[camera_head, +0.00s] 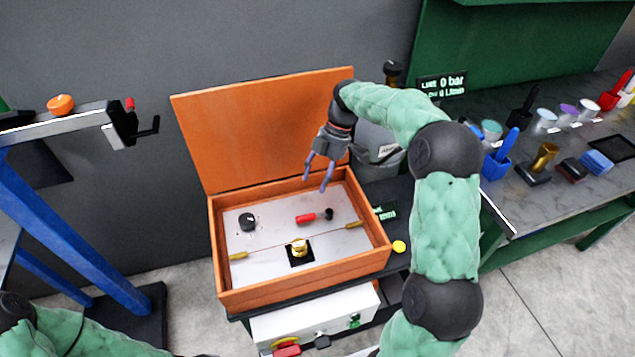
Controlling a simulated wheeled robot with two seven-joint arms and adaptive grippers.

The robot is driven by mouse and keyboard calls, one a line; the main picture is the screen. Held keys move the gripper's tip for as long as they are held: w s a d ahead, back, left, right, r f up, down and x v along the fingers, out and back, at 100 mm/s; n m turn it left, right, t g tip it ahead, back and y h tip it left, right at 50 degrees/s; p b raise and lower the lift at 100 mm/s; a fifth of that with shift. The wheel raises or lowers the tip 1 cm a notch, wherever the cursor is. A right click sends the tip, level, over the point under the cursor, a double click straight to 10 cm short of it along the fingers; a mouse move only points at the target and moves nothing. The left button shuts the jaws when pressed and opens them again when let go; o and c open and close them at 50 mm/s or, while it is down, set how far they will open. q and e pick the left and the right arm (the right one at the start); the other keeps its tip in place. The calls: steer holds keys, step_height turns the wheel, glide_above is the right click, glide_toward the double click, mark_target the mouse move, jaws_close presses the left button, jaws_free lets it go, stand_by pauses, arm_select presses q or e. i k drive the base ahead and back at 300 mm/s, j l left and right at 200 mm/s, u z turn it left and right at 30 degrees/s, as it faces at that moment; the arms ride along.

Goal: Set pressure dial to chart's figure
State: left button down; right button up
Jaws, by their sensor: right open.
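A black round dial (247,221) sits on the pale panel inside an open orange box (300,290); I cannot tell from here whether it is the pressure dial or where it points. I cannot make out a chart with a figure. My right gripper (317,180) is open and empty. Its fingers point down near the box's back edge, right of the black dial and apart from it. My left gripper is out of view; only part of my left arm shows.
The panel also carries a red-handled lever (314,217), a brass fitting (299,248) and brass-coloured latches. The raised orange lid (260,125) stands behind. A small green-lettered display (385,211) and a yellow button (399,247) are at the right. A workbench (560,190) holds several tools.

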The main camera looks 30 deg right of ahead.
mark_target(247, 221)
steer(key=k, duration=1)
